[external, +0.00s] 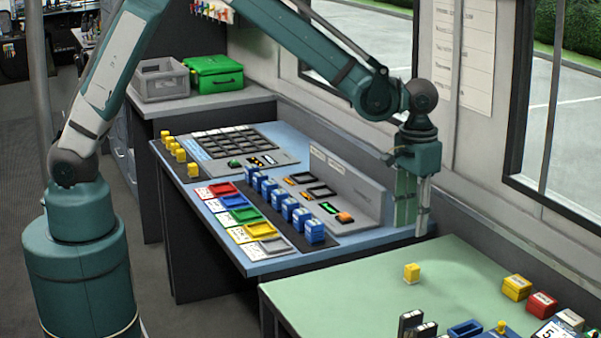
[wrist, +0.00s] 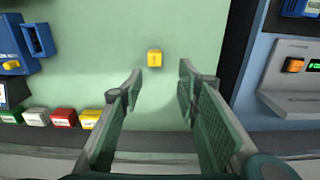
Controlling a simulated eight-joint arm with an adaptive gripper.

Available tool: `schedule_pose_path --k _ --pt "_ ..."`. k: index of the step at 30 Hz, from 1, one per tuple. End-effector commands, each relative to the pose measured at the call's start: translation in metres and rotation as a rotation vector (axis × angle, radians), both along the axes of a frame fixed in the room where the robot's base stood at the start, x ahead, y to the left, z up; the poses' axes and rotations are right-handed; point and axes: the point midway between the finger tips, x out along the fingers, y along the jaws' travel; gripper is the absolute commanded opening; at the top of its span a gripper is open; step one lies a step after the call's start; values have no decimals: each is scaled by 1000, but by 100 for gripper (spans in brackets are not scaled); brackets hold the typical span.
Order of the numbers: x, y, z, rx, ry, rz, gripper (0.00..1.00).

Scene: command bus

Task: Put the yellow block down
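A small yellow block (external: 412,273) stands by itself on the green table top (external: 360,285). In the wrist view the yellow block (wrist: 154,59) shows beyond my fingertips, with bare green surface around it. My gripper (external: 411,215) hangs pointing down at the far side, near the wall and the table's far left corner. In the wrist view my gripper (wrist: 160,82) has its two fingers spread apart with nothing between them. The fingers do not touch the yellow block.
A yellow box (external: 516,288), a red box (external: 541,304) and a whitish box (external: 570,319) line the table's right side. A blue holder (external: 465,329) and dark items (external: 411,322) stand at the front. The blue console desk (external: 270,265) adjoins on the left. Windows and wall lie behind.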

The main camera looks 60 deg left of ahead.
Motion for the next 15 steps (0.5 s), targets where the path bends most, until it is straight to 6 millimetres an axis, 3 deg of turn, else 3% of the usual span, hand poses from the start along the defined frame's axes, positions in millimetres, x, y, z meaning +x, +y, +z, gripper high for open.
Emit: schedule_pose_path --k 15 --pt "-26 87 81 -39 -90 3 32"
